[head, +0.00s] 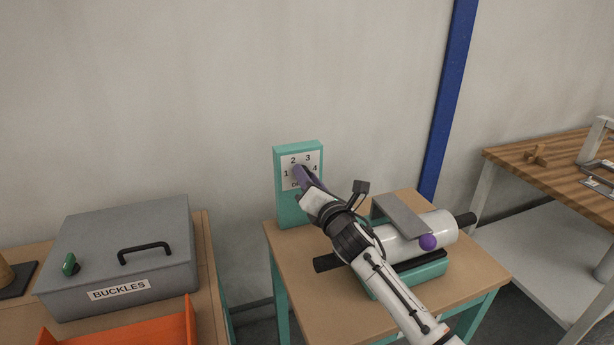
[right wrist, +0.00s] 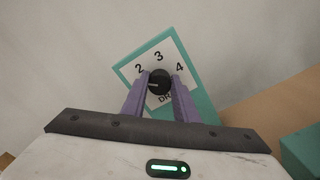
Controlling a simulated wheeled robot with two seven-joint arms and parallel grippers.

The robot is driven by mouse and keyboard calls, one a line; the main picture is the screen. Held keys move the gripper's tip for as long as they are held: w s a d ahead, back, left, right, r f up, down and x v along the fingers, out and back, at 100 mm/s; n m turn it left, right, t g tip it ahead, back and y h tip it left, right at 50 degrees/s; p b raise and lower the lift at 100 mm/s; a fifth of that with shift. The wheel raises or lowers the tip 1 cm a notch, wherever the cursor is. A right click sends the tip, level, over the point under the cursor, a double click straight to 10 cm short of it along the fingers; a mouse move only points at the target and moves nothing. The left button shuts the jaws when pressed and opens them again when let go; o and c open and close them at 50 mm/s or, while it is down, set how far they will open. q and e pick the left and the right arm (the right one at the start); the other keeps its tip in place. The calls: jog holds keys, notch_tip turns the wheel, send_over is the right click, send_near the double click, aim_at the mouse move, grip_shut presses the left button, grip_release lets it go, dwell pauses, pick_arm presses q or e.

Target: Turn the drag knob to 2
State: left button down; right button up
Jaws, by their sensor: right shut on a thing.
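The drag knob (right wrist: 159,82) is a round black knob on a white dial plate (head: 310,160) fixed to an upright teal panel (head: 290,207). In the right wrist view the numbers 2, 3 and 4 show around it; the 1 is hidden there by a finger but shows in the head view. A pale pointer mark on the knob points left, below the 2, toward the hidden 1 side. My right gripper (right wrist: 160,98) has its purple fingers shut on the knob, one on each side. In the head view the right gripper (head: 304,175) covers the knob. My left gripper is not in view.
A white cylinder machine (head: 408,238) with a purple ball knob (head: 428,242) stands on the small table (head: 300,287), under my right arm. A grey BUCKLES box (head: 110,262) and orange tray (head: 120,335) are left. A wooden workbench (head: 560,170) is right.

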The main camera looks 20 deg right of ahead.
jog(key=m, duration=0.3)
jog(key=shift+f+m, duration=0.15)
jog(key=shift+m, duration=0.15)
dwell(0.3)
jog(key=o, duration=1.1)
jog(key=shift+c, duration=0.2)
notch_tip(320, 180, up, 10)
jog(key=p, duration=0.1)
